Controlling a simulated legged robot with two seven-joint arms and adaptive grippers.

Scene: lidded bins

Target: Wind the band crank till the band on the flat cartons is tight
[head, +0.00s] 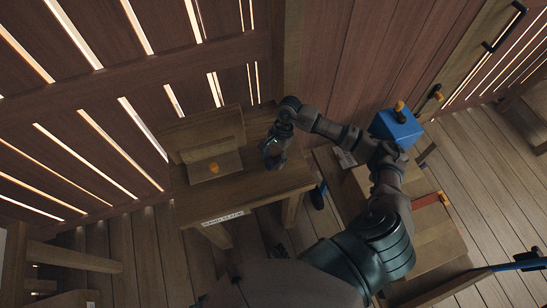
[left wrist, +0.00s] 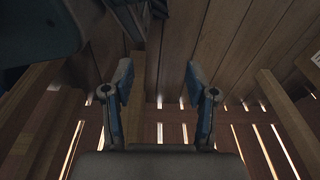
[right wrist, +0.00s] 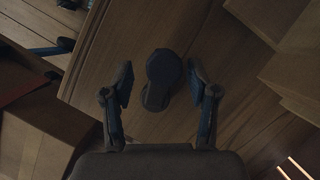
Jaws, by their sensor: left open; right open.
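A dark round knob with a short arm, apparently the band crank (right wrist: 163,68), stands over the wooden bench between my right fingers in the right wrist view. My right gripper (head: 273,157) is open around it, with a gap on each side; in the head view it hides the crank. The bench (head: 260,188) carries a label (head: 222,218) on its front edge, too small to read surely. My left gripper (left wrist: 158,78) is open and empty over planks.
Brown boxes (head: 440,245) with an orange-red strip stand at the right, near my right arm. A slatted wooden wall (head: 110,75) rises behind the bench. Plank floor lies open at far right.

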